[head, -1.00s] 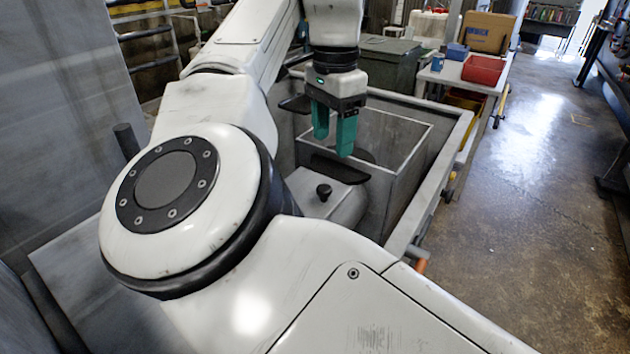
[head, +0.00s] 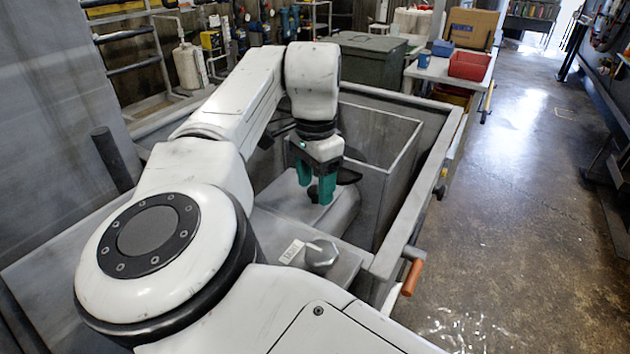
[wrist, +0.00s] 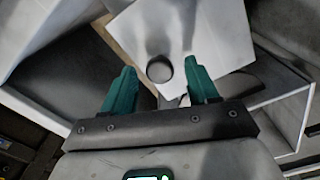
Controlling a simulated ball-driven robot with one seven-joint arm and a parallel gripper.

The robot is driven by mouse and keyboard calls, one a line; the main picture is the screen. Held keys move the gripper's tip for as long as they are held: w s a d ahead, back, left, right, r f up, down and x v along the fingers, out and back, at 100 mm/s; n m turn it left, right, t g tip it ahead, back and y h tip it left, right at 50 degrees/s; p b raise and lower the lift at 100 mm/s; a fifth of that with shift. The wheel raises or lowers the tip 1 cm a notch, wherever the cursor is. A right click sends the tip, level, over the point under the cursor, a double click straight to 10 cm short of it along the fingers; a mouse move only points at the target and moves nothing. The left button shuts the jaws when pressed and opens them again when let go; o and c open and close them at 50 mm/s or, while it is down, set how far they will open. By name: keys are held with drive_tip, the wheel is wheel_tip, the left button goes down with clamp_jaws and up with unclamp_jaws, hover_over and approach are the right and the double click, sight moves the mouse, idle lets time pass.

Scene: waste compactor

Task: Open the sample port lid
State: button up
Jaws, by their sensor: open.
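The sample port lid seems to be the light grey panel (head: 335,215) with a dark round knob (head: 313,194), inside the compactor's open hopper. My gripper (head: 318,188) reaches down over it with green fingers. In the wrist view the knob (wrist: 159,68) stands on the pale panel (wrist: 190,35), in the gap between the two spread fingertips and slightly past them. My gripper (wrist: 163,82) is open and holds nothing. The head view shows the fingers close to the knob and partly covering it; I cannot tell whether they touch it. The panel appears closed.
Metal hopper walls (head: 425,185) surround my gripper on the right and back. A table with a red bin (head: 470,65) stands behind. The floor at right is clear.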

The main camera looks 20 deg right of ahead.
drive_tip(key=shift+f, duration=0.15)
clamp_jaws()
idle(0.5)
